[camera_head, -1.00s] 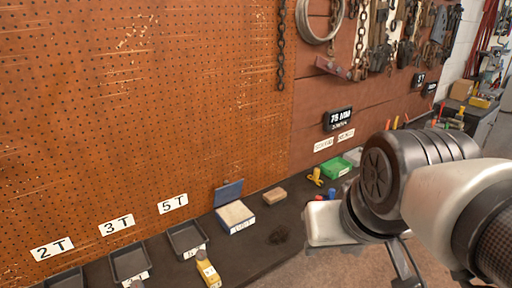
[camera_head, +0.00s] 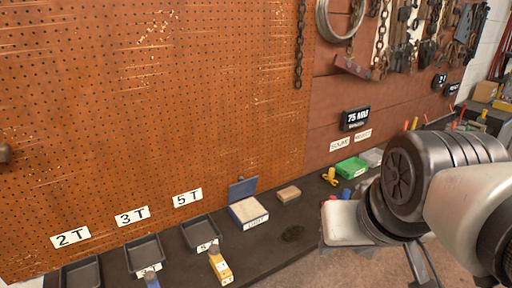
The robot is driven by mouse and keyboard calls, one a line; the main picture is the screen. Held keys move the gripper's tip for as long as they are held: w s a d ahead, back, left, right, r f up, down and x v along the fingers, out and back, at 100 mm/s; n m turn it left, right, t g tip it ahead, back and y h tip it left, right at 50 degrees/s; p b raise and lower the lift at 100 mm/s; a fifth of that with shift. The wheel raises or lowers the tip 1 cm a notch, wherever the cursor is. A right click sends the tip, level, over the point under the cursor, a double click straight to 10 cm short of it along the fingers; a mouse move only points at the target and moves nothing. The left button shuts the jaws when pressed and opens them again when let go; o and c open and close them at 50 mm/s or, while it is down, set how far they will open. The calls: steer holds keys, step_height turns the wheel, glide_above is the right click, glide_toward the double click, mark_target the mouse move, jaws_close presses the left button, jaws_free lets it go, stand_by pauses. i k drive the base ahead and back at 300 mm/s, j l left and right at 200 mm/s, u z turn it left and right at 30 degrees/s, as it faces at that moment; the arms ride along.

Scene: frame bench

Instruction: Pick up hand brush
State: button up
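No hand brush can be told for certain. A small tan block (camera_head: 288,193) lies on the dark bench, right of an open blue-lidded box; it may be the brush, but its bristles cannot be made out. A dark round patch (camera_head: 292,234) lies on the bench in front of it; whether it is an object or a stain is unclear. My arm (camera_head: 400,185) fills the lower right, apart from the block. No fingertips of my gripper can be made out.
The blue-lidded box (camera_head: 248,211), black trays (camera_head: 202,232), a yellow tool (camera_head: 220,267), a yellow item (camera_head: 330,176) and a green box (camera_head: 352,167) stand along the bench (camera_head: 268,252). A perforated wall (camera_head: 150,110) rises behind. Chains (camera_head: 299,50) hang above.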

mark_target(290, 194)
steer(key=i+l+u, duration=0.35)
steer(key=l, duration=0.25)
steer(key=i+l+u, duration=0.35)
steer(key=l, duration=0.4)
steer(key=i+l+u, duration=0.2)
steer(key=l, duration=0.2)
steer(key=l+u, duration=0.15)
steer(key=l, duration=0.25)
steer(key=i, duration=0.05)
